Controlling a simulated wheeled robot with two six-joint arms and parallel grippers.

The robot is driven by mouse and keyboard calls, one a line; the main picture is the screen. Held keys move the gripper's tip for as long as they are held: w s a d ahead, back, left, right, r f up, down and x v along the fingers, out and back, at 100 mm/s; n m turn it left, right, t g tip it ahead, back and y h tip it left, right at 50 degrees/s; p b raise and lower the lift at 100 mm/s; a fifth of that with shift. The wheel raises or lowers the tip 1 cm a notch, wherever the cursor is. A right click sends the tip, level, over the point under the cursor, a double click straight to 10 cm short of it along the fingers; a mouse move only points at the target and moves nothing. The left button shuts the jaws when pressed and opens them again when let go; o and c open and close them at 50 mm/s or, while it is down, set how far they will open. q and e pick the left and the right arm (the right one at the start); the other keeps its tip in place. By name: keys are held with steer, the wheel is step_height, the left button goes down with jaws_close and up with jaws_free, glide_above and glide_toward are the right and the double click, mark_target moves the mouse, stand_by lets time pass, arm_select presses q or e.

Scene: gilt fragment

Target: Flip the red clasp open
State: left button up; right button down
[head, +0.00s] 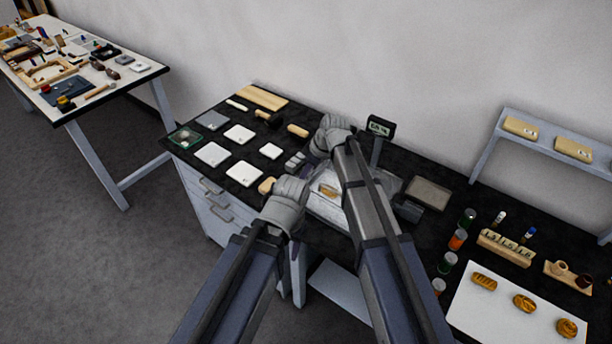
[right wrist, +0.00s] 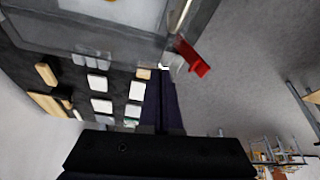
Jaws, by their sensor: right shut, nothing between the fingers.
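The red clasp (right wrist: 193,58) shows in the right wrist view as a small red tab at the corner of a grey, see-through case (right wrist: 100,38). The head view does not show the clasp. The same case (head: 328,208) stands on the dark bench in the head view, with a golden piece (head: 327,190) in it. My right gripper (head: 306,172) is over the case's left side, shut and empty. Its dark fingers (right wrist: 163,80) end just left of the clasp, seemingly apart from it. My left gripper (head: 277,192) is by the case's front left; its fingers are hidden.
White square tiles (head: 243,173) and wooden blocks (head: 298,131) lie left of the case. A small display (head: 380,126) stands behind it. Jars (head: 457,239) and a white board (head: 510,310) are at right. Floor is open at left.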

steer(key=v, duration=0.1)
steer(key=p+v, duration=0.2)
steer(key=shift+w+d, duration=0.25)
steer(key=shift+w, duration=0.05)
arm_select(q)
step_height(320, 180, up, 10)
steer(key=p, duration=0.7)
steer(key=shift+d+f, duration=0.15)
steer(key=shift+d, duration=0.1)
arm_select(e)
steer(key=s+a+v, duration=0.1)
steer(key=v, duration=0.6)
steer(key=shift+r, duration=0.2)
steer(key=shift+s, duration=0.1)
